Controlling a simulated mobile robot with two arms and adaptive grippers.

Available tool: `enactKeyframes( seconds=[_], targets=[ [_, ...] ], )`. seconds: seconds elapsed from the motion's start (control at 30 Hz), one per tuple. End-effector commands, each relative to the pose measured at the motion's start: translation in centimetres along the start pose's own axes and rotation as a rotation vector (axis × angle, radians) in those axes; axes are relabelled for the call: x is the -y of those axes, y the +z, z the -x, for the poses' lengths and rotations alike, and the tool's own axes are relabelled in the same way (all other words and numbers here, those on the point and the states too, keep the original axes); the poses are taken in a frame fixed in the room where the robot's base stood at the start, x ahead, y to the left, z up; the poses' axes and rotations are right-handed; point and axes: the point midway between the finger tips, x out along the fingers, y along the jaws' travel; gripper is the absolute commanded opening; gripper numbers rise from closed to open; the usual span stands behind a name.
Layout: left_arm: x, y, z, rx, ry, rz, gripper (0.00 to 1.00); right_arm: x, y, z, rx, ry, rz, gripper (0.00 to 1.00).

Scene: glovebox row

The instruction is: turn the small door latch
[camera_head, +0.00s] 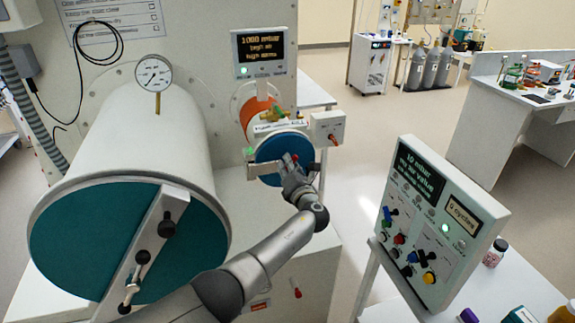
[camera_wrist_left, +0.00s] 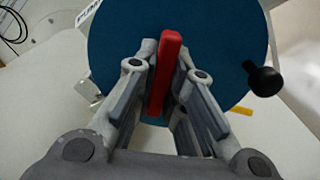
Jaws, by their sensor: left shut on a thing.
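The small door (camera_head: 272,151) is a blue disc on the small antechamber at mid picture. It fills much of the left wrist view (camera_wrist_left: 225,35). Its red latch (camera_wrist_left: 168,60) stands nearly upright in the wrist view, leaning slightly. My left gripper (camera_wrist_left: 165,75) is shut on the latch, with one finger on each side. In the head view the gripper (camera_head: 291,176) is in front of the door and hides part of it, and only a bit of red shows there. A black knob (camera_wrist_left: 265,81) is right of the latch. My right gripper is not in view.
The large cylinder with its teal door (camera_head: 75,235) and clamp bar stands at the left, close to my left arm. A control panel (camera_head: 436,222) with buttons stands at the right. A display (camera_head: 263,52) is above the small door. Open floor lies behind.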

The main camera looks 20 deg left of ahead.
Motion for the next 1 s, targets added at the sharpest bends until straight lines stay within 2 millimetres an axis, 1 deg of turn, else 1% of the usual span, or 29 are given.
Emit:
enactKeyframes(
  seconds=[0.47, 0.5, 0.6, 0.67, 0.87, 1.0],
  targets=[
    [0.0, -0.06, -0.02, 0.0, 0.001, -0.019, 0.0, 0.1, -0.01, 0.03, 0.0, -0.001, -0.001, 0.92],
    [0.0, -0.06, -0.02, 0.0, 0.001, -0.019, 0.14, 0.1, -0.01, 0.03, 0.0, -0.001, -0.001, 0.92],
    [0.0, -0.05, -0.01, 0.0, 0.0, -0.017, 0.27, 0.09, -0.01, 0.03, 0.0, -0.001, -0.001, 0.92],
    [0.01, -0.04, -0.01, 0.0, 0.0, -0.017, 0.34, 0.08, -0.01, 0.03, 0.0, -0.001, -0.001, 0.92],
    [0.01, -0.01, 0.0, 0.0, 0.0, -0.015, 0.34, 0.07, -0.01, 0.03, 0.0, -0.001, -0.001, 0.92],
    [0.04, -0.02, 0.12, 0.0, -0.001, -0.014, 0.34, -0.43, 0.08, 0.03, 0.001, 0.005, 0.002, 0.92]
  ],
)
